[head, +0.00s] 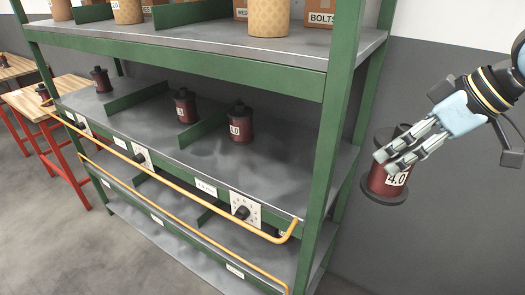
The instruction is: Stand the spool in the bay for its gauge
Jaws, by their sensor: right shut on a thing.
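My right gripper (386,161) is shut on a dark red spool (377,182) with black end discs and a white label reading 4.0. The spool hangs upright in the air, to the right of the green rack's post and outside the rack. The rack's middle shelf (290,170) is split into bays by low green dividers, one of them here (200,131). A similar spool (240,123) stands in the rightmost bay; its label is only partly readable. My left gripper is out of view.
A yellow rail (180,185) runs along the shelf front. Small label plates (205,187) and dial plates (245,211) sit on the front edge. The green post (335,120) stands between spool and shelf. The rightmost bay has bare room right of its spool.

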